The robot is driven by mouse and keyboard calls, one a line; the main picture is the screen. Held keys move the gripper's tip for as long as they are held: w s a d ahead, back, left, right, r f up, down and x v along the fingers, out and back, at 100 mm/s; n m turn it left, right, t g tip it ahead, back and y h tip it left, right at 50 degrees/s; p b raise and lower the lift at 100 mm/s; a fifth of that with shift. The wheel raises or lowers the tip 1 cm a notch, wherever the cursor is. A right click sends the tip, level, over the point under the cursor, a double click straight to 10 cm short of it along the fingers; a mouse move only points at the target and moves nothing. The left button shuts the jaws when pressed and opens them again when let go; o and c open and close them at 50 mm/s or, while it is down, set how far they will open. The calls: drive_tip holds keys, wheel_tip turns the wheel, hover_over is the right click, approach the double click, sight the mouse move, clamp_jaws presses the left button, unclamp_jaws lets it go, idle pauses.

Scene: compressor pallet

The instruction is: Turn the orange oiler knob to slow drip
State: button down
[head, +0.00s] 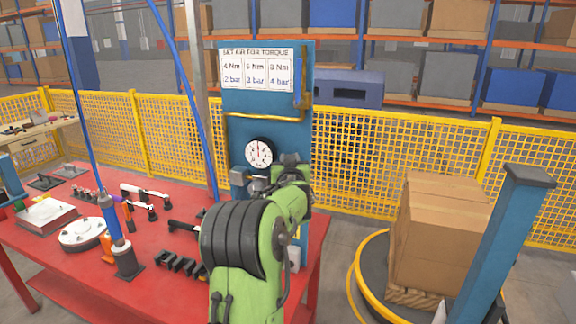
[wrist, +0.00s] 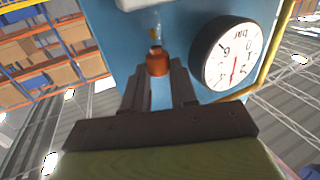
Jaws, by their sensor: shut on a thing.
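The orange oiler knob (wrist: 157,64) shows in the wrist view, under a small clear sight glass (wrist: 155,38) on the blue panel (wrist: 112,45). My gripper (wrist: 158,78) is at the knob, its two dark fingers on either side, shut on it. In the head view my green arm reaches to the panel (head: 263,107) and hides the knob and the fingertips. The round white gauge (head: 259,152) is just above my wrist there; the gauge (wrist: 229,55) also shows to the right of the knob in the wrist view.
A red table (head: 75,262) on the left holds several tools and fittings. A torque chart (head: 257,73) is at the panel's top. A yellow pipe (head: 268,117) crosses the panel. A carton (head: 437,240) and a blue post (head: 507,245) stand at the right.

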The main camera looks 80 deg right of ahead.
drive_tip(key=shift+s+n+t+y+b, duration=0.15)
drive_tip(key=shift+n+t+y+b, duration=0.2)
drive_tip(key=shift+n+t, duration=0.3)
drive_tip(key=c, duration=1.2)
unclamp_jaws()
drive_tip(key=shift+o, duration=0.2)
drive_tip(key=b+v, duration=0.3)
drive_tip(key=v, duration=1.2)
drive_tip(key=shift+s+a+b, duration=0.25)
drive_tip(key=shift+a+b, duration=0.05)
drive_tip(key=shift+w+f+t, duration=0.1)
drive_tip(key=shift+f+t, duration=0.05)
drive_tip(key=shift+t, duration=0.1)
